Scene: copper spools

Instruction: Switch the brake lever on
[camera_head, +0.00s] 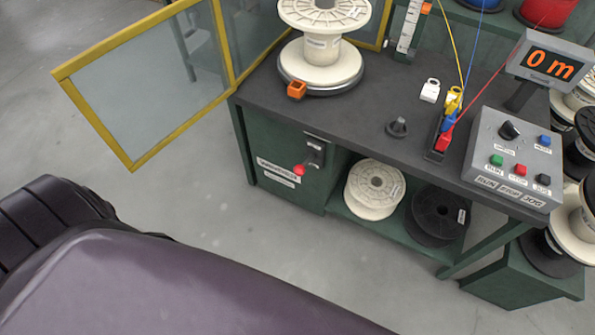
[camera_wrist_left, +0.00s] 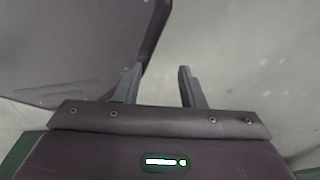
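The brake lever, with a red knob (camera_head: 299,170), sits on the front of the green bench cabinet below the tabletop. Its dark plate (camera_head: 315,150) is just above and right of the knob, beside a white label (camera_head: 277,168). The lever points down and out to the left. Nothing touches it. My left gripper shows in the left wrist view (camera_wrist_left: 158,85), its two fingers apart with nothing between them, over grey floor. Neither gripper shows in the head view, where a large purple arm link of mine fills the lower left. My right gripper is out of sight.
The bench top (camera_head: 370,98) carries a white spool (camera_head: 322,62) on a turntable, an orange block (camera_head: 297,90), and a control box (camera_head: 515,150). A yellow-framed guard panel (camera_head: 150,80) swings out at left. Spools sit on the lower shelf. Floor before the cabinet is clear.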

